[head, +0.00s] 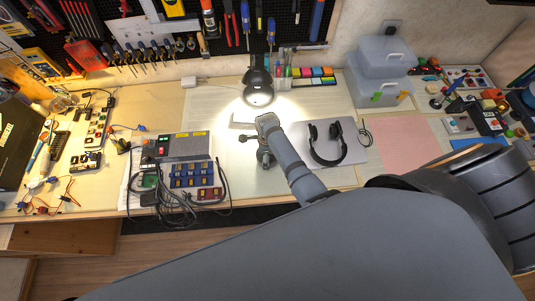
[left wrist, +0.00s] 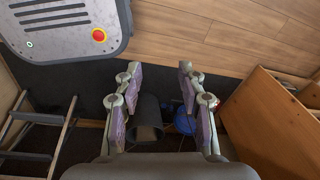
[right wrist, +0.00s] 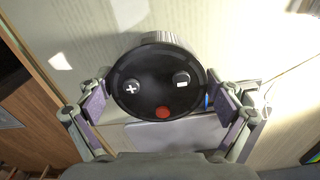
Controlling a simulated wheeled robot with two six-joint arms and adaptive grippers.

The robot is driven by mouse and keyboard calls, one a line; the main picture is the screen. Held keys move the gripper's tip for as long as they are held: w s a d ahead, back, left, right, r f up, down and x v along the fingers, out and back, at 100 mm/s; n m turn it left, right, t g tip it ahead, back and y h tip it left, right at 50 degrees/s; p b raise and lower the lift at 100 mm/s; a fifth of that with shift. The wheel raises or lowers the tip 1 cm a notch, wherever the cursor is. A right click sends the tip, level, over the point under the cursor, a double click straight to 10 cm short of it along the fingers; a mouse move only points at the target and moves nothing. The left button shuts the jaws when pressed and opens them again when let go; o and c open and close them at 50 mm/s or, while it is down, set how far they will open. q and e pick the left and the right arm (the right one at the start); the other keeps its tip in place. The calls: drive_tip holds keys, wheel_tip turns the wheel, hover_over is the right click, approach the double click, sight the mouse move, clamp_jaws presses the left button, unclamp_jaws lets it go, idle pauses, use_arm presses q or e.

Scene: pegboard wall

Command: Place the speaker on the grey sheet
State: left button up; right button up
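The speaker (right wrist: 155,88) is a round black-faced thing with plus and minus marks, a red spot and a ridged pale side. In the right wrist view it sits between the fingertips of my right gripper (right wrist: 160,95), with a pad against each side. In the head view my right arm reaches over the bench below the lamp, and the speaker is not clearly seen there. A flat grey sheet (head: 350,125) lies right of that arm with black headphones (head: 327,143) on it. My left gripper (left wrist: 158,85) is open and empty, above the floor.
The lit desk lamp (head: 258,92) stands behind my right arm. A grey power supply (head: 180,147) with cables is to the left. A pink sheet (head: 405,143) lies clear on the right. Clear plastic boxes (head: 380,75) stand at the back.

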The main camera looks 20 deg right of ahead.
drive_tip(key=shift+r, duration=0.3)
wheel_tip(320, 180, up, 7)
drive_tip(key=p, duration=0.7)
drive_tip(key=shift+p, duration=0.35)
wheel_tip(320, 180, up, 3)
drive_tip(key=shift+p, duration=0.85)
use_arm(q)
wheel_tip(320, 180, up, 9)
drive_tip(key=w, duration=0.1)
drive_tip(key=shift+f+b, duration=0.2)
drive_tip(key=shift+b, duration=0.25)
use_arm(e)
drive_tip(key=shift+r, duration=0.95)
use_arm(q)
drive_tip(key=shift+d, duration=0.1)
